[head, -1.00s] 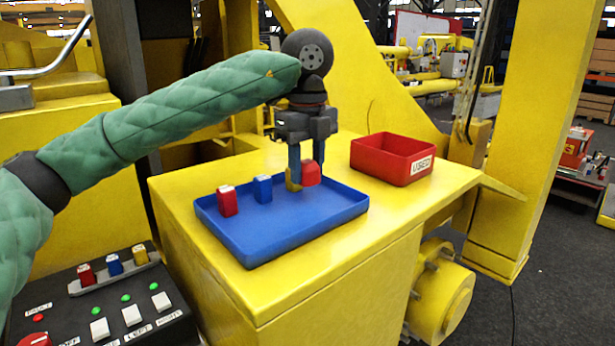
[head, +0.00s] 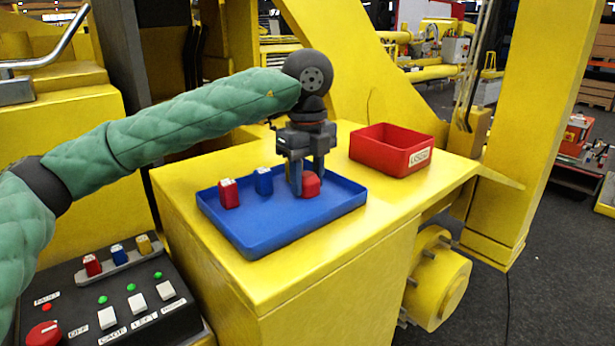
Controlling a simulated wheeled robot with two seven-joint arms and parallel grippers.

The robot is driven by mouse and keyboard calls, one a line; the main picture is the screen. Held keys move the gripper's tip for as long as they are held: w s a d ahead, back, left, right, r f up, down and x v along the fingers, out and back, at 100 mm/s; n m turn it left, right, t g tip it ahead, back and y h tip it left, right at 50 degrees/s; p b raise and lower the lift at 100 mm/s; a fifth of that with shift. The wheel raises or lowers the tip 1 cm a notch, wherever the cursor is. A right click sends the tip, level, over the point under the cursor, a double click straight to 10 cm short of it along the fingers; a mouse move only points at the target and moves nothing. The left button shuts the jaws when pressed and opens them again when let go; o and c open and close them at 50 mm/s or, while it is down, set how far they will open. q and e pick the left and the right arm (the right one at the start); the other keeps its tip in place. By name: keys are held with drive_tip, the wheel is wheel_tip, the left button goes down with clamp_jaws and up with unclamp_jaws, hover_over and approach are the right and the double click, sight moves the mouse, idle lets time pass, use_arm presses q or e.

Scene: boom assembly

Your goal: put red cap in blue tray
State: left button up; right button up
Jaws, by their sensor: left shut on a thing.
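My left gripper (head: 309,188) points down over the right half of the blue tray (head: 270,237). It is shut on a red cap (head: 311,184), which shows between and in front of its fingertips. The held cap is low over the tray floor; I cannot tell whether it touches. Another red cap (head: 229,194) with a pale top stands in the tray's left part. A blue cap (head: 263,182) stands near the tray's back, left of the gripper. The area right behind the fingers is hidden. My right gripper is not in view.
A control box (head: 90,305) with buttons and a rack of small caps is at lower left. The bench right of the tray is clear.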

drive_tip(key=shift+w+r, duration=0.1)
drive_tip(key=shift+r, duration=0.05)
use_arm(q)
drive_tip(key=o, duration=1)
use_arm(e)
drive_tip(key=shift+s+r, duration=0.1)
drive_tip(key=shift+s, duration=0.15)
use_arm(q)
drive_tip(key=shift+r, duration=0.1)
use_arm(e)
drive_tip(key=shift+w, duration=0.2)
